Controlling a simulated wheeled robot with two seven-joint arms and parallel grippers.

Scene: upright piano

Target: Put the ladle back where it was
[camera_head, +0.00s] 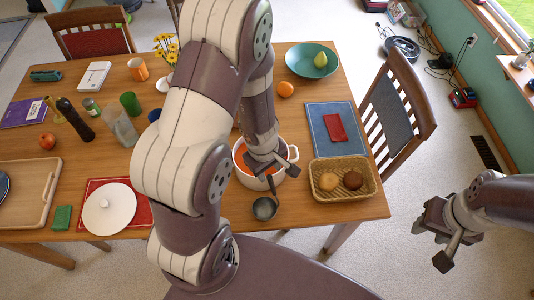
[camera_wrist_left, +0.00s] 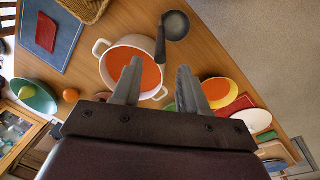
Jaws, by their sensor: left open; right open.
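The dark grey ladle (camera_head: 265,208) has its bowl at the front of the table, beside the white two-handled pot (camera_head: 247,180) of orange soup. In the left wrist view the ladle (camera_wrist_left: 176,25) is clear of my fingers, its handle end at the rim of the pot (camera_wrist_left: 113,66). I cannot tell whether the handle touches the rim. My left gripper (camera_head: 264,168) is open and empty above the pot; its fingers also show in the left wrist view (camera_wrist_left: 157,76). My right gripper (camera_head: 432,245) is open and empty off the table's right side.
A wicker basket (camera_head: 328,193) with rolls stands right of the pot. Bottles and cups stand at back left. A blue placemat (camera_head: 320,120) and chair (camera_head: 400,105) are at right. My left arm hides the table's middle.

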